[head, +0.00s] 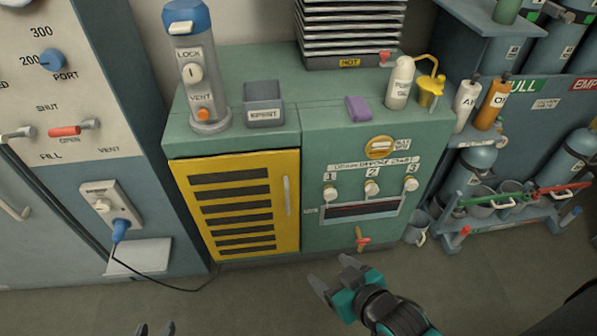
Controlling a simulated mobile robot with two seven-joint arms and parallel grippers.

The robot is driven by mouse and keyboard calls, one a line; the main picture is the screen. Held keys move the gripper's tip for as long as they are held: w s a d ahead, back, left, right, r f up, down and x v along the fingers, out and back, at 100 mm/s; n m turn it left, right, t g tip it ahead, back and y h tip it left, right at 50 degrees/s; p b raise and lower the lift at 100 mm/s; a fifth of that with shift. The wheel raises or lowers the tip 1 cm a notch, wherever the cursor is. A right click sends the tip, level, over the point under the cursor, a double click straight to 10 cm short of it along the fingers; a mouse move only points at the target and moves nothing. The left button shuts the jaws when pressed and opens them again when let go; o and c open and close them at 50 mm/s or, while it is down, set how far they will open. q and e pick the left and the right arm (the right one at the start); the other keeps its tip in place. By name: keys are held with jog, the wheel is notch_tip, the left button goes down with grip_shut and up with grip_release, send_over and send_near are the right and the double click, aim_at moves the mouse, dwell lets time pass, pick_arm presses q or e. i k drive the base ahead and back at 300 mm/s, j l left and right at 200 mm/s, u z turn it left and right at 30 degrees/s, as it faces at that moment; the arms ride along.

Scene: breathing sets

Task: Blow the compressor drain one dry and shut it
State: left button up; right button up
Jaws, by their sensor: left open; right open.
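The green compressor cabinet (318,240) has a drain panel with numbers 1, 2 and 3. Drain knob one (330,194) is pale and round, at the left of the row. Knob two (372,188) and knob three (411,184) are to its right. A dark slot (362,210) lies below them. I cannot tell whether drain one is open. A brass valve with a red handle (362,241) is low on the cabinet. My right gripper (334,274) is open and empty, in front of and below the panel. My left gripper (155,329) is open at the bottom edge, mostly cut off.
A yellow louvred door (240,205) is left of the panel. On top stand a lock-vent cylinder (197,85), a spent bin (264,108), a purple block (358,108), a white bottle (400,85) and a hot finned stack (350,30). A bottle rack (480,225) stands right. The front floor is clear.

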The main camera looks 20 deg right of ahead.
aim_at(330, 194)
jog(key=i+j+z, duration=0.1)
jog(key=i+z, duration=0.25)
jog(key=i+j+z, duration=0.2)
jog(key=z, duration=0.15)
jog(key=i+j+z, duration=0.4)
jog(key=k+l, duration=0.1)
